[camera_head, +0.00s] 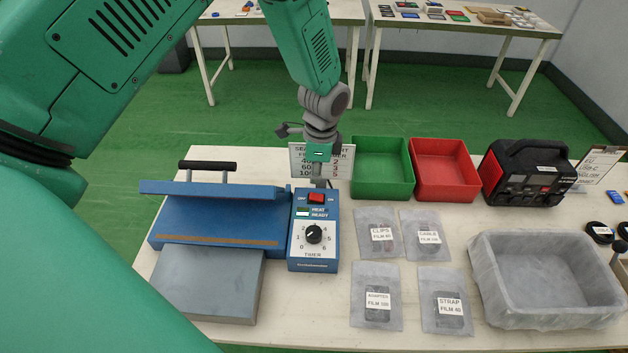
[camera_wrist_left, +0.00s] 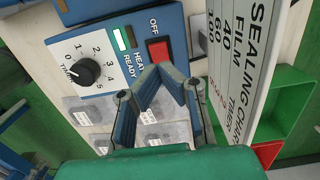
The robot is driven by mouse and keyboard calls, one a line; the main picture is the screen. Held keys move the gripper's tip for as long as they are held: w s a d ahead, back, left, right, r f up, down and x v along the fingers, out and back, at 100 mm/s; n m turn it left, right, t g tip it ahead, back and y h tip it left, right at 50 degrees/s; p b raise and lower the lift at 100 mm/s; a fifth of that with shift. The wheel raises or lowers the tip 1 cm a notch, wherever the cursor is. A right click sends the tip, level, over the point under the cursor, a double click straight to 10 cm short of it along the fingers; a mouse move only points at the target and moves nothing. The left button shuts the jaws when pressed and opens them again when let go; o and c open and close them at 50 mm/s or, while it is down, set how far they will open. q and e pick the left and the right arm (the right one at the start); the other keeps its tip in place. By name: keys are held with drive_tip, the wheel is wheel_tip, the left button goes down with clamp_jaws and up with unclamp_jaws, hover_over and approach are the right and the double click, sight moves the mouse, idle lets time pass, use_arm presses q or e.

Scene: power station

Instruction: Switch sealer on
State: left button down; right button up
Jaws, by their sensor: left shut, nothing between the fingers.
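The blue sealer (camera_head: 215,215) stands at the left of the table with its black-handled arm. Its control box (camera_head: 301,260) carries a red OFF/ON rocker switch (camera_head: 316,197), HEAT and READY lamps (camera_head: 303,212) and a timer knob (camera_head: 314,234). In the left wrist view the red switch (camera_wrist_left: 158,49) lies just beyond my fingertips, beside the lamps (camera_wrist_left: 122,39) and knob (camera_wrist_left: 84,72). My left gripper (camera_head: 318,183) points down at the switch, shut and empty; its fingertips (camera_wrist_left: 158,72) look very close to it. Contact and the switch position cannot be told. My right gripper is out of view.
A sealing chart (camera_head: 346,163) stands right behind the control box, close to my left gripper. Green (camera_head: 382,168) and red (camera_head: 445,169) bins, labelled pouches (camera_head: 376,297), a grey tray (camera_head: 600,311) and a black power unit (camera_head: 530,172) stand to the right.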

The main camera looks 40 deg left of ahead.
sight(319, 198)
use_arm(q)
wheel_tip(319, 198, up, 8)
drive_tip(key=shift+d, duration=0.25)
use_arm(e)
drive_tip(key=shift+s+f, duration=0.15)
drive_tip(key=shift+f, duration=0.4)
use_arm(q)
drive_tip(key=shift+f, duration=0.15)
